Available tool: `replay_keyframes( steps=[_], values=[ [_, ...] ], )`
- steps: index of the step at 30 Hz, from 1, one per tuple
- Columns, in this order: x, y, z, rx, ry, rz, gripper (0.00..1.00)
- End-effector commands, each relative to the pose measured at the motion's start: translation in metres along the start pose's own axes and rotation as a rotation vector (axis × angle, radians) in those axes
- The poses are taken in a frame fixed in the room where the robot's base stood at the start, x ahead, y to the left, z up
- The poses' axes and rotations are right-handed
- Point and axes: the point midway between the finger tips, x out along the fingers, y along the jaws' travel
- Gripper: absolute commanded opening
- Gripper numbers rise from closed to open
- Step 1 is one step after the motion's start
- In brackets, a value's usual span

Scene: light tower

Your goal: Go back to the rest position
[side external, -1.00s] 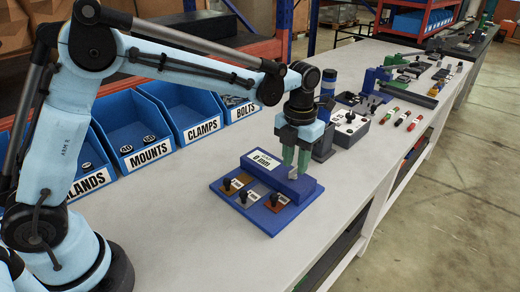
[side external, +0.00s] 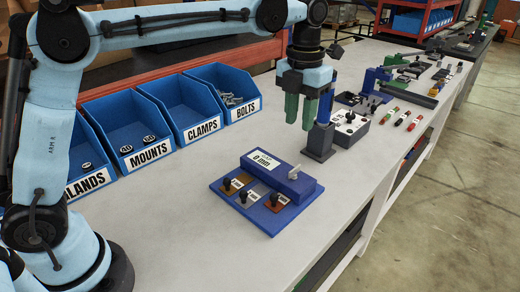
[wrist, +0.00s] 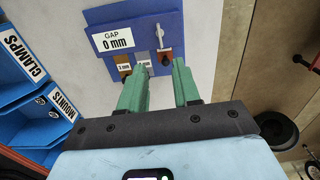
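My gripper (side external: 299,122) hangs in the air above the bench, fingers pointing down. Its green fingers are apart with nothing between them, as the wrist view (wrist: 160,72) also shows. Below it the blue gauge fixture (side external: 281,175) sits on the bench, with a label (side external: 262,160) reading 0 mm. A small silver lever (side external: 294,172) stands at the right end of its block. Several tabs with black knobs line its front, one on an orange-brown plate (side external: 277,202). In the wrist view the lever (wrist: 159,38) is beyond the fingertips, clear of them.
Blue bins (side external: 187,112) labelled Mounts, Clamps and Bolts stand along the back left. The pale bench top (side external: 190,220) around the fixture is clear.

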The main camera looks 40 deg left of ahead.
Motion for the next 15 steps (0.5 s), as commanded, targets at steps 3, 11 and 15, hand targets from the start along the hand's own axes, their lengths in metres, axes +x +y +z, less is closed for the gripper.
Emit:
replay_keyframes(
  steps=[3, 11, 15],
  values=[
    [0.000, 0.000, 0.000, 0.000, 0.000, 0.000, 0.32],
    [-0.004, 0.008, -0.007, -0.155, -0.029, -0.010, 0.32],
    [-0.010, 0.022, -0.022, -0.458, -0.083, -0.041, 0.32]
  ],
)
